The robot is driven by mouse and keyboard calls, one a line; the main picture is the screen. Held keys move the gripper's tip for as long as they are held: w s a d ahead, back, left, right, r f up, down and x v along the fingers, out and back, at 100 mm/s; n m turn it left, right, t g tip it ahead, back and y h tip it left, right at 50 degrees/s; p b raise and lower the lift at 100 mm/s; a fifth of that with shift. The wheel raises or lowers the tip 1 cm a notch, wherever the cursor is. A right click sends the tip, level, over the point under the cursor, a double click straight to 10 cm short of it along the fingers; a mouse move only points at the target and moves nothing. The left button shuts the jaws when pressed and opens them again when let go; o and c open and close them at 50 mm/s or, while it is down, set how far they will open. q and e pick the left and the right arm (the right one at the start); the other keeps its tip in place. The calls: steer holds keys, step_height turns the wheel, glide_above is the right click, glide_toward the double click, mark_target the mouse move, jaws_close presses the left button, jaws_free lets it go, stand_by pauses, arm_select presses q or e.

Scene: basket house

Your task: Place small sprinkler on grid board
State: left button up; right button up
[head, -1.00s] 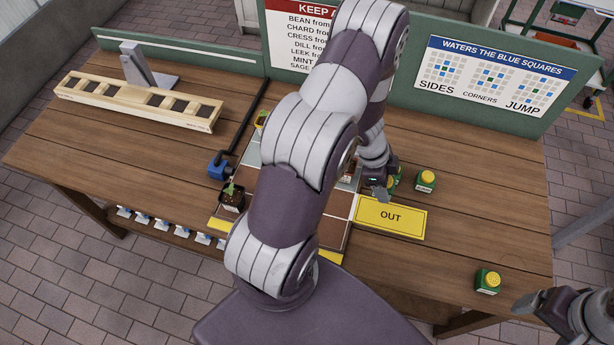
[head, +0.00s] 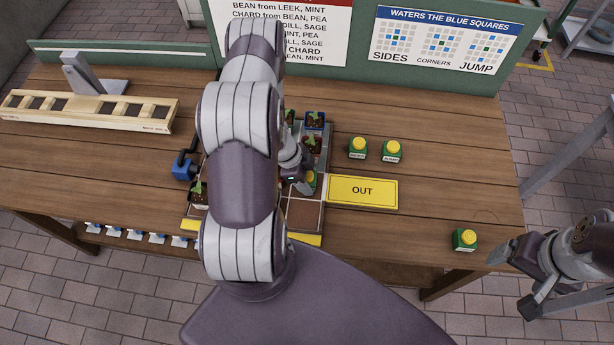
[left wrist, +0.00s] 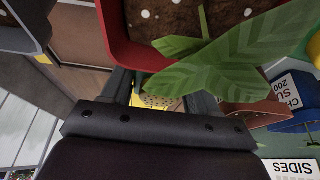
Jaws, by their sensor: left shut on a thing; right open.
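My left gripper (head: 303,184) is low over the right part of the grid board (head: 304,214), shut on a small sprinkler with a yellow top and green base (head: 311,179). In the left wrist view a bit of its yellow top (left wrist: 158,102) shows between the fingers. I cannot tell whether it touches the board. My left arm hides much of the board. Two more small sprinklers (head: 358,148) (head: 392,151) stand behind the OUT sign, and another (head: 465,240) stands near the front right. My right gripper (head: 510,282) is open and empty beyond the table's right front edge.
Potted seedlings (head: 315,121) stand on the board's back cells. In the left wrist view a red pot (left wrist: 128,45) with big leaves is very close to the fingers. The yellow OUT sign (head: 362,192) lies right of the board. A wooden rack (head: 88,112) stands at left.

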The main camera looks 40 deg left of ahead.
arm_select(q)
steer(key=o, duration=1.1)
steer(key=shift+d+f, duration=0.1)
